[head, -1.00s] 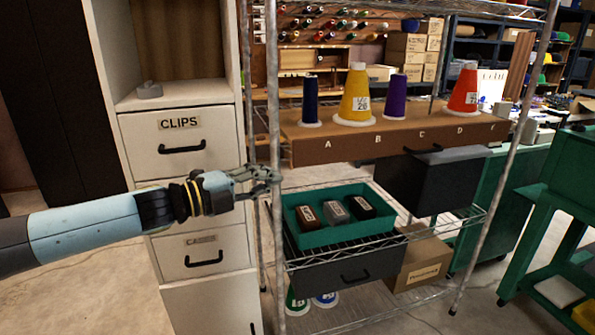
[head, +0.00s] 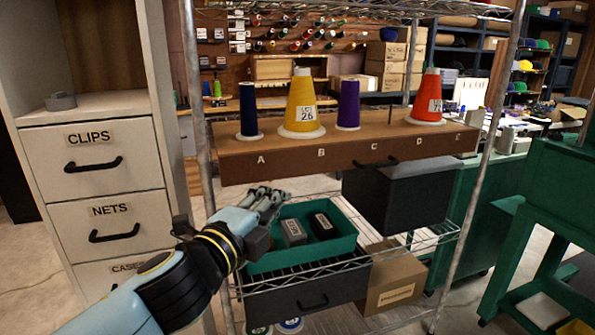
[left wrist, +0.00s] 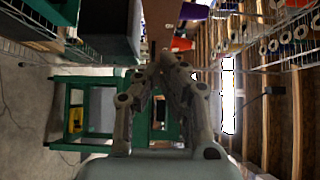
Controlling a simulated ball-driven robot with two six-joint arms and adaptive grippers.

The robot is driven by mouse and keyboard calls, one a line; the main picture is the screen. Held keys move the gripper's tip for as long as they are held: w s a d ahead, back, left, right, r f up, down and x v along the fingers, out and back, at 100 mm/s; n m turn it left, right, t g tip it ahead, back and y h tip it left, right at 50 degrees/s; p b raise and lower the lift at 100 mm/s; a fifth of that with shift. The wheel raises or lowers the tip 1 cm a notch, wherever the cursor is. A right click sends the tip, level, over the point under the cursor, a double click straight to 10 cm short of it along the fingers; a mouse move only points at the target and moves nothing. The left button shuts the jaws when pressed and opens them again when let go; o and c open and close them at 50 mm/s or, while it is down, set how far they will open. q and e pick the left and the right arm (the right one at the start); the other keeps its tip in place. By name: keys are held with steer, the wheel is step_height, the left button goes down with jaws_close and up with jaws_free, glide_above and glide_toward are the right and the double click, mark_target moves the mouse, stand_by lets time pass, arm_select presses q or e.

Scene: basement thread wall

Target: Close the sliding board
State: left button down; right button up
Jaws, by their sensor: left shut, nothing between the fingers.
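My left gripper (head: 276,196) is shut and empty, below the board's front edge near letters A and B and above the green tray. Its closed fingers (left wrist: 166,64) also show in the left wrist view. My right gripper is not in view.
A green tray (head: 345,243) with small labelled blocks sits on the shelf below. A black bin (head: 405,195) hangs under the board's right part. Rack posts (head: 487,130) flank the board. A drawer cabinet (head: 90,160) stands left, a green cart (head: 555,190) right.

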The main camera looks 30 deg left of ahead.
arm_select(q)
steer(key=p, duration=0.2)
glide_toward(304, 162)
steer(key=s+d, duration=0.2)
steer(key=d, duration=0.1)
steer(key=w+a, duration=0.1)
steer(key=w, duration=0.3)
steer(key=w+a, duration=0.1)
steer(key=w, duration=0.1)
steer(key=shift+w+a+f, duration=0.15)
steer(key=shift+a, duration=0.2)
steer(key=shift+w+a, duration=0.15)
steer(key=shift+a, duration=0.15)
steer(key=shift+w+a, duration=0.15)
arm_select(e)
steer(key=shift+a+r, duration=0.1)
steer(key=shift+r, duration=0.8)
